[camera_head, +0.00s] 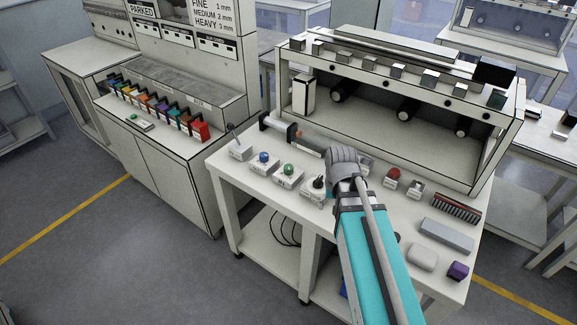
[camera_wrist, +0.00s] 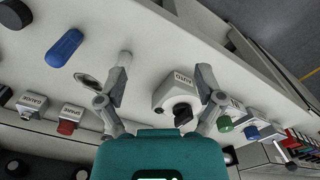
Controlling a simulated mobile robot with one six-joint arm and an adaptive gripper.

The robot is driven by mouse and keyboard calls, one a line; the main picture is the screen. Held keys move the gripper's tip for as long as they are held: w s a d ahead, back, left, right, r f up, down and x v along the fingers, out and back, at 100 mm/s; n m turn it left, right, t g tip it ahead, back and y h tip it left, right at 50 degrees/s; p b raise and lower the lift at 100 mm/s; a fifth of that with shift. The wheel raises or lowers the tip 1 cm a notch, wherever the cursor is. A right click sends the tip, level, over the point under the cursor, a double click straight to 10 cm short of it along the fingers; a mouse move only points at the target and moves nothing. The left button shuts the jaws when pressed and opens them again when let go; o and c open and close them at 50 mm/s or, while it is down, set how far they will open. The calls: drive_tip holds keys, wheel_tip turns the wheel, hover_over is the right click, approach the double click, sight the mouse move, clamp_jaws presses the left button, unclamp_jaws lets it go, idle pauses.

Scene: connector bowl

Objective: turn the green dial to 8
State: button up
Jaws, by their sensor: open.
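The green dial (camera_head: 289,169) sits on a small white base on the bench, between a blue dial (camera_head: 263,157) and a white box with a black knob (camera_head: 318,183). The green dial also shows in the wrist view (camera_wrist: 225,124), just to the right of my right finger. My gripper (camera_head: 340,155) is above the bench, to the right of the green dial and apart from it. In the wrist view my gripper (camera_wrist: 164,78) is open and empty. The black knob (camera_wrist: 182,113) shows between the fingers, near the right one. The dial's numbers are too small to read.
A lever switch (camera_head: 239,149) stands at the bench's left end. A red button (camera_head: 393,174) and a grey block (camera_head: 446,236) lie to the right. An open-framed shelf (camera_head: 400,125) rises behind. The bench front before the green dial is clear.

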drive_tip(key=w+a+r+m+p, duration=0.2)
drive_tip(key=w+a, duration=0.1)
drive_tip(key=w, duration=0.4)
drive_tip(key=w+a+r+m+p, duration=0.1)
drive_tip(key=w+a+r+p, duration=0.15)
drive_tip(key=w, duration=0.55)
wheel_tip(320, 180, up, 3)
drive_tip(key=m+p, duration=0.2)
drive_tip(key=m, duration=0.2)
hover_over(289, 166)
drive_tip(key=shift+s+a, duration=0.1)
drive_tip(key=shift+f, duration=0.15)
wheel_tip(289, 166, down, 14)
drive_tip(key=b, duration=1.3)
drive_tip(key=shift+r, duration=0.25)
drive_tip(key=c, duration=1.1)
drive_tip(key=shift+n, duration=0.3)
drive_tip(key=shift+c, duration=0.2)
